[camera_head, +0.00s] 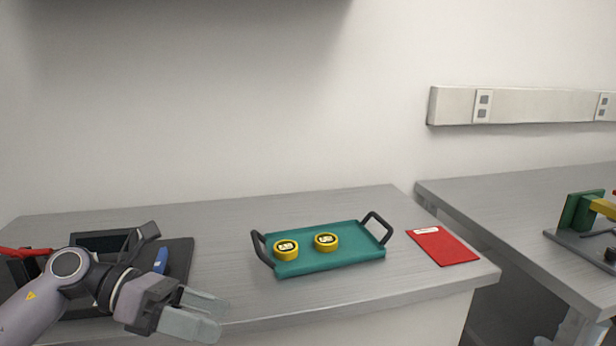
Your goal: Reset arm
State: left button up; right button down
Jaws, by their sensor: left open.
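My left gripper (210,315) is at the lower left of the head view, its arm coming in from the left. Its two grey fingers point right and are apart, with nothing between them. It is in front of the left part of the grey worktop (215,235), left of the green tray (350,256). My right gripper does not show.
The green tray has two black handles and holds two yellow round pieces (286,250) (326,242). A red folder (443,246) lies right of it. A dark mat (180,258) with equipment is behind my left arm. A second bench (510,215) stands at right, past a gap.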

pick_arm(q)
jog(key=d+n+t+h+p, duration=0.1)
jog(key=d+n+t+h, duration=0.45)
jog(key=n, duration=0.65)
jog(key=s+a+f+n+t+y+p, duration=0.1)
jog(key=a+f+n+t+y, duration=0.4)
jog(key=n, duration=0.6)
jog(key=s+a+f+n+t+y+p, duration=0.1)
jog(key=a+f+n+t+y, duration=0.1)
jog(key=f+n+t+y, duration=0.7)
jog(key=s+a+f+n+g+y, duration=0.3)
jog(key=s+f+n+g, duration=0.6)
jog(key=s+f+n, duration=0.4)
jog(key=shift+s+a+f+n, duration=0.3)
jog(key=shift+s+a+f, duration=0.25)
jog(key=shift+f, duration=0.2)
jog(key=shift+a+y, duration=0.1)
jog(key=shift+y, duration=0.25)
